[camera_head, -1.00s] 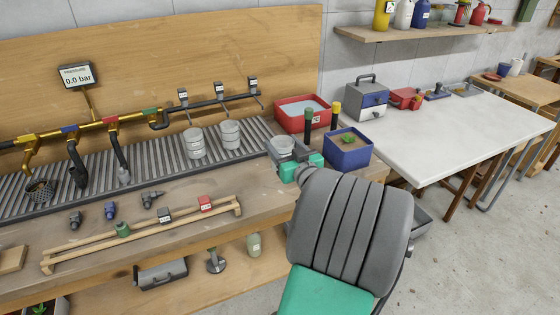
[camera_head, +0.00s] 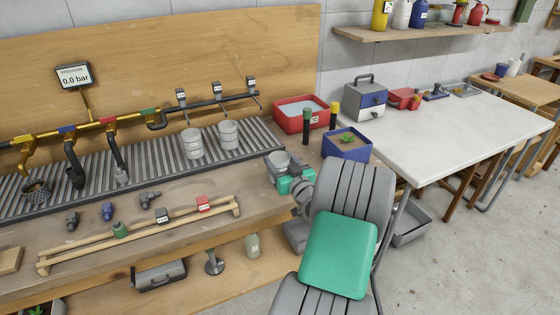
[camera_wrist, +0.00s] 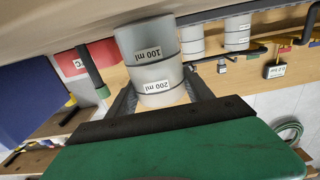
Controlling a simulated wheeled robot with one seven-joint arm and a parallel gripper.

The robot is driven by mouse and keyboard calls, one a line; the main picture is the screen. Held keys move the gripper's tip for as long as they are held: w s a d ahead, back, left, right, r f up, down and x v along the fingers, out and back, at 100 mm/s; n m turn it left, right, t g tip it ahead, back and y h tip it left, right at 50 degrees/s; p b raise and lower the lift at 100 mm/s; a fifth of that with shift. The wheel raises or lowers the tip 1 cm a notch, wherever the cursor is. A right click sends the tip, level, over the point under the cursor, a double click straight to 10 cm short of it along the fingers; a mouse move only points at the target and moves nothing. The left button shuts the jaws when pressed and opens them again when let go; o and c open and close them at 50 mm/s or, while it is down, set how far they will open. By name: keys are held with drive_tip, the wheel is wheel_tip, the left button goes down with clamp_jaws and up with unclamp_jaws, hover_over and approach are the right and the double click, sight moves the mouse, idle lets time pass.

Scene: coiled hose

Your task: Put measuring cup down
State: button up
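The measuring cup (camera_head: 278,163) is a light grey cylinder, low over or on the right end of the wooden bench. In the wrist view, which is upside down, the cup (camera_wrist: 150,47) shows 100 ml and 200 ml labels. My gripper (camera_wrist: 158,95) has its dark fingers on either side of the cup and appears closed on it. In the head view my gripper (camera_head: 284,178) is partly hidden by the cup and my arm. Contact between the cup's base and the bench cannot be told for certain.
Two similar cups, one left (camera_head: 192,143) and one right (camera_head: 228,134), stand on the ribbed drain grate (camera_head: 150,157). Bare bench lies left of the cup.

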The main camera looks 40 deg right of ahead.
drive_tip(key=o, duration=0.4)
drive_tip(key=shift+o, duration=0.2)
drive_tip(key=shift+r, duration=0.1)
drive_tip(key=shift+s+r+p, duration=0.1)
drive_tip(key=shift+r+p, duration=0.05)
drive_tip(key=shift+p, duration=0.2)
drive_tip(key=b+v, duration=0.2)
drive_tip(key=v, duration=1)
